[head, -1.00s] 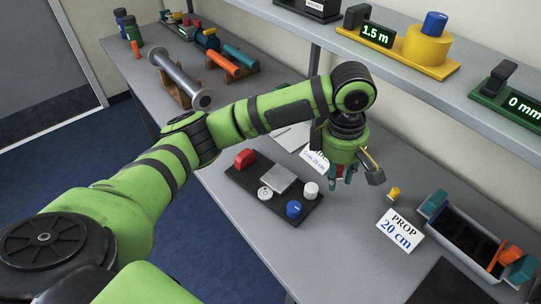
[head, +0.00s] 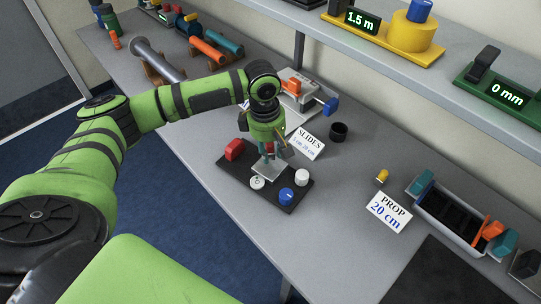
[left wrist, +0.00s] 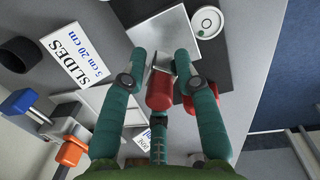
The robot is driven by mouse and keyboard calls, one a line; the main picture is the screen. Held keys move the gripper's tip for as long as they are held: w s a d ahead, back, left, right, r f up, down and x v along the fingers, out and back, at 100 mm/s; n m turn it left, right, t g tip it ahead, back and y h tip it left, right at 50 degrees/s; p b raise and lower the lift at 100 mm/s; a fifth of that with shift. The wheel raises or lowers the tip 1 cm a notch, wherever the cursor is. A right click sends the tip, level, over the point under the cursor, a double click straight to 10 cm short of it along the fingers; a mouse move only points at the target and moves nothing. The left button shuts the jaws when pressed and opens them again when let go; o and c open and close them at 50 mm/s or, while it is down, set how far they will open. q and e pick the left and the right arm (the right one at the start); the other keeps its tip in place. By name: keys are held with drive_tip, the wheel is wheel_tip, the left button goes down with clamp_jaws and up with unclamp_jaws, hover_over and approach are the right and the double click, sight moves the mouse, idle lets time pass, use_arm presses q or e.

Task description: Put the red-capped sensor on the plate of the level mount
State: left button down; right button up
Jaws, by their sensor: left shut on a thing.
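The level mount (head: 289,203) is a dark base with a silver plate (head: 266,170), a red block (head: 235,149), a round white dial (head: 257,182) and blue and white knobs. My left gripper (head: 268,153) points down just above the plate. In the left wrist view its teal fingers are closed around the red-capped sensor (left wrist: 159,90), red cap toward the palm and metal end toward the silver plate (left wrist: 155,30). I cannot tell whether the metal end touches the plate. The dial (left wrist: 207,22) shows a green spot. My right gripper is not in view.
A SLIDES card (head: 306,143), a black ring (head: 339,131) and a grey device with orange and blue parts (head: 300,93) lie behind the mount. A PROP card (head: 390,210) and grey bin (head: 453,222) stand right. A shelf (head: 400,77) overhangs the back.

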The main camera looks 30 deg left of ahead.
sight(270, 159)
use_arm(q)
wheel_tip(270, 159, down, 4)
drive_tip(key=shift+r+p, duration=0.15)
drive_tip(key=shift+p, duration=0.2)
drive_tip(key=c, duration=0.9)
unclamp_jaws()
drive_tip(key=r, duration=0.3)
drive_tip(key=r+b, duration=0.1)
drive_tip(key=r, duration=0.3)
drive_tip(key=r+b, duration=0.1)
drive_tip(key=r, duration=0.3)
drive_tip(key=shift+s+a+r, duration=0.1)
drive_tip(key=shift+s+a, duration=0.15)
drive_tip(key=shift+a, duration=0.1)
drive_tip(key=shift+r, duration=0.45)
